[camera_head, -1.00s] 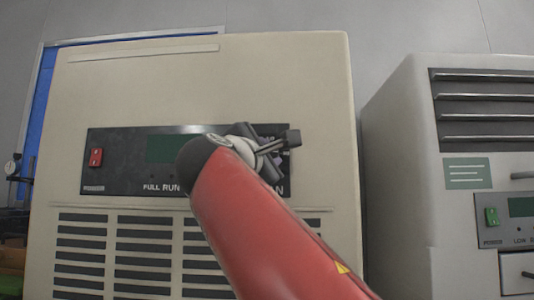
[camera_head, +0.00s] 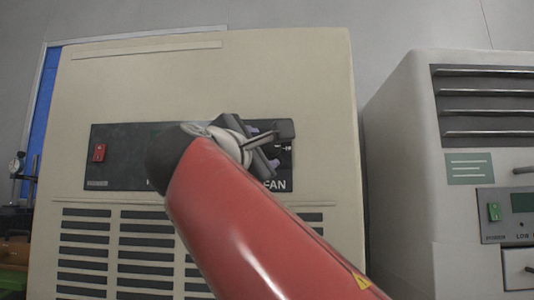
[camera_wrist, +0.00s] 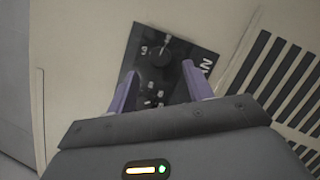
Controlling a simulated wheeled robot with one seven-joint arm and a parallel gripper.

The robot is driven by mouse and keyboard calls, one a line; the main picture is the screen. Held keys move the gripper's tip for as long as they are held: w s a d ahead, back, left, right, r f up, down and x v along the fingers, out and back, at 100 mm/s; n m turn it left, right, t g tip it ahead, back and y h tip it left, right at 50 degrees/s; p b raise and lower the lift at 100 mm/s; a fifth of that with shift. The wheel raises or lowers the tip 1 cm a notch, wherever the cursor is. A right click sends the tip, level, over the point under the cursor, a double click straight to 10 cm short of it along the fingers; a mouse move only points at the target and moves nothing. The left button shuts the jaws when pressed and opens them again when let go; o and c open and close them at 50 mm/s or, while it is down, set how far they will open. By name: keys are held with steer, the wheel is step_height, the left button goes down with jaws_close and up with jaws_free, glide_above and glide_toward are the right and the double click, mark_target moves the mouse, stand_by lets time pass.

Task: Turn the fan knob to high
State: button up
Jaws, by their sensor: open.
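The fan knob (camera_wrist: 161,55) is a dark round knob on the black panel. It shows in the wrist view, beyond and roughly between my fingertips. Its pointer direction is too blurred to read. My gripper (camera_wrist: 159,76) is open, with a purple finger on each side and nothing held. In the head view my gripper (camera_head: 263,147) is in front of the right end of the control panel (camera_head: 121,139), above the "FAN" label. My red arm and gripper hide the knob there. I cannot tell whether a fingertip touches the panel.
The panel is on a beige cabinet (camera_head: 210,82) with vent slots below. A red switch (camera_head: 99,152) is at the panel's left. A second pale machine (camera_head: 407,170) with a green switch (camera_head: 494,211) stands to the right, across a narrow gap.

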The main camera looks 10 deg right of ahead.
steer(key=v, duration=0.2)
steer(key=shift+s+a+f, duration=0.1)
steer(key=shift+s+a, duration=0.1)
steer(key=shift+s, duration=0.1)
